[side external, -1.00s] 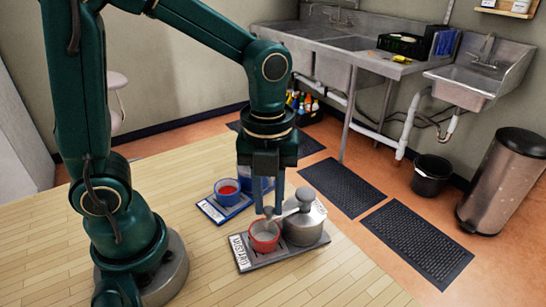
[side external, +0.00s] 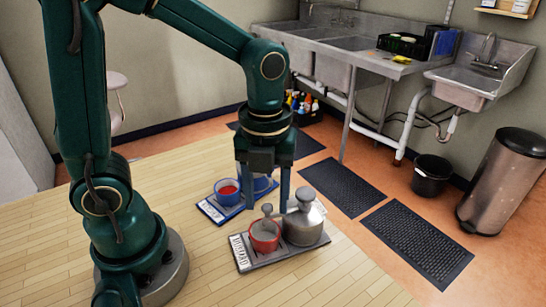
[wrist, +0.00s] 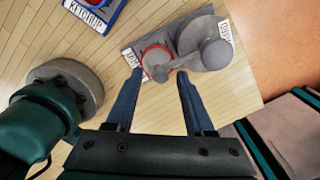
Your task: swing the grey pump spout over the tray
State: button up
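The grey pump (side external: 303,225) stands upright on the grey tray (side external: 283,258), beside a red-rimmed cup (side external: 264,236). The pump's grey spout (side external: 267,209) reaches left, and its rounded end shows just behind the cup's rim in the side view. In the wrist view, the spout end (wrist: 158,73) appears at the near edge of the cup, by the tray's edge. My gripper (side external: 267,201) points down behind the cup, its fingers apart. In the wrist view, my gripper (wrist: 157,72) is open, with the spout end between the fingertips in the picture; I cannot tell whether they touch it.
A blue tray (side external: 212,212) with a blue cup (side external: 227,192) of red content is behind and left; another blue item there is partly hidden by my gripper. The wooden tabletop (side external: 330,285) is clear in front and right of the grey tray.

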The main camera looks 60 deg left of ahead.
aim_at(266, 205)
jog(key=shift+r, duration=2.6)
jog(key=shift+a+r+t, duration=0.1)
jog(key=shift+r+t, duration=0.2)
jog(key=shift+r, duration=0.25)
jog(key=s+n+t, duration=0.1)
jog(key=n, duration=0.7)
jog(key=s+a+n+t, duration=0.1)
jog(key=s+n+t, duration=0.1)
jog(key=n, duration=0.7)
jog(key=s+n+t, duration=0.2)
jog(key=n, duration=0.7)
jog(key=shift+s+a+r, duration=0.1)
jog(key=shift+a, duration=0.25)
